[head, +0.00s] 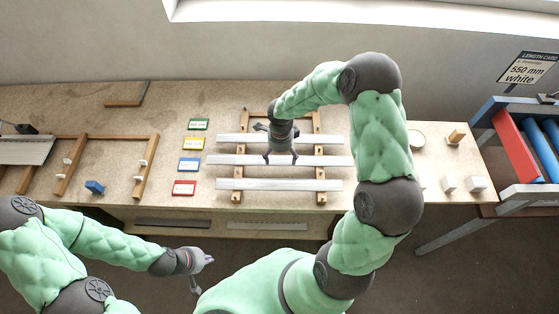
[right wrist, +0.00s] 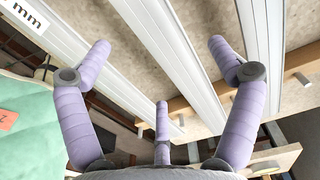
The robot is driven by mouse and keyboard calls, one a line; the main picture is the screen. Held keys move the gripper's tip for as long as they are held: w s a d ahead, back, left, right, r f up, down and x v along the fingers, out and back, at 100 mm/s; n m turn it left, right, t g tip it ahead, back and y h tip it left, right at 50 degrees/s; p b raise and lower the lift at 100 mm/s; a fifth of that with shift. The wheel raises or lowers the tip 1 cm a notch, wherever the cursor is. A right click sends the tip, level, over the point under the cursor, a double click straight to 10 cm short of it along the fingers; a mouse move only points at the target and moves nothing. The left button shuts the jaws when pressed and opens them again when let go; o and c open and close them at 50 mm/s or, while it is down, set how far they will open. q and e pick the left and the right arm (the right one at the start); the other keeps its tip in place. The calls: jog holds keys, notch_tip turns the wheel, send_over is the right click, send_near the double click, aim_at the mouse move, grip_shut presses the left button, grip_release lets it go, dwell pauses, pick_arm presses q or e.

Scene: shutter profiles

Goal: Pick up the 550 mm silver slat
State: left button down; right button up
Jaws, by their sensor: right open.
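Three long pale slats lie across a wooden rack on the bench in the head view: a back slat (head: 235,139), a middle slat (head: 225,160) and a front slat (head: 300,184). All look white to light grey, so I cannot tell which is the 550 mm silver one. My right gripper (head: 281,155) is open above the back and middle slats. In the right wrist view its spread fingers (right wrist: 160,60) are either side of a slat (right wrist: 165,40), holding nothing. My left gripper (head: 203,261) hangs in front of the bench, its jaws too small to judge.
A length card (head: 528,68) at the right reads "550 mm white". Coloured labels, including a red one (head: 184,188), lie left of the rack (head: 237,197). Another wooden rack (head: 148,165) stands further left. A cart (head: 530,192) with red and blue pieces stands at the right.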

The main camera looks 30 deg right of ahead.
aim_at(281, 163)
notch_tip(281, 163, down, 3)
jog(key=shift+f, duration=0.15)
jog(key=shift+s, duration=0.1)
jog(key=c, duration=1.5)
